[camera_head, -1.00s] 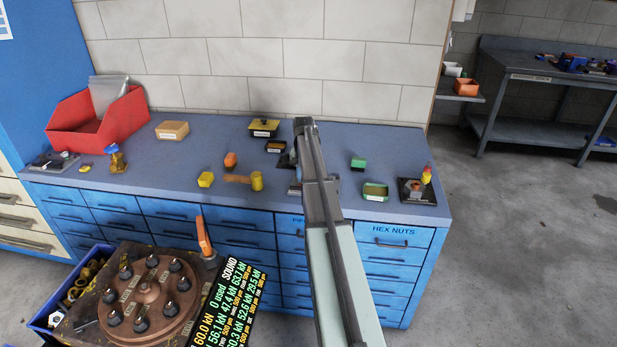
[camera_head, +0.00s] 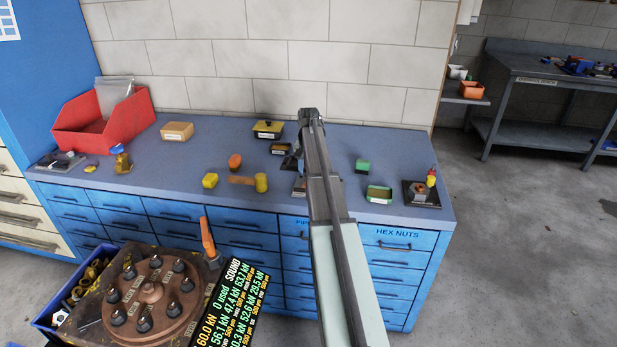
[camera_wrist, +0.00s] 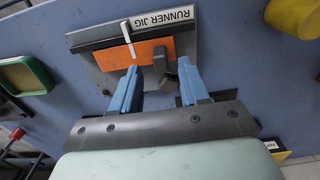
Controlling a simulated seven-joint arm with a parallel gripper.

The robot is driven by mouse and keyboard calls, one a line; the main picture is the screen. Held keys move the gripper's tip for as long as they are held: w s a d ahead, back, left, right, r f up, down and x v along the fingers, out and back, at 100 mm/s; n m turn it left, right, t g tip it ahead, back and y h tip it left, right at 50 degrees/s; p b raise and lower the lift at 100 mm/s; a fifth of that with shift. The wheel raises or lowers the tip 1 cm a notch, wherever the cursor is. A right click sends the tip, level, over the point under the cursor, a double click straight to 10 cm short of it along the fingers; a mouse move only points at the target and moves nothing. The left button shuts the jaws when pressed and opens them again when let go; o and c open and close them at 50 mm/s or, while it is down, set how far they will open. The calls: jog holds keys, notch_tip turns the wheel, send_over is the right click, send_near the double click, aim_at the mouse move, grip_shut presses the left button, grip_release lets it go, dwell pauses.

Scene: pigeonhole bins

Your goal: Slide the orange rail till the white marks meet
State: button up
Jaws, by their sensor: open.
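The runner jig, a grey plate (camera_wrist: 90,68) with a "RUNNER JIG" label, lies on the bench in the wrist view. The orange rail (camera_wrist: 115,57) sits on it, with a dark grey upright tab (camera_wrist: 161,66) near its right end. In the head view my arm hides most of the jig.
On the blue bench top (camera_head: 335,150), a green-rimmed bin (camera_head: 378,194) and a green block (camera_head: 362,166) stand right of my arm.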

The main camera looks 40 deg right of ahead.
notch_tip(320, 180, up, 10)
dwell(0.4)
dwell(0.4)
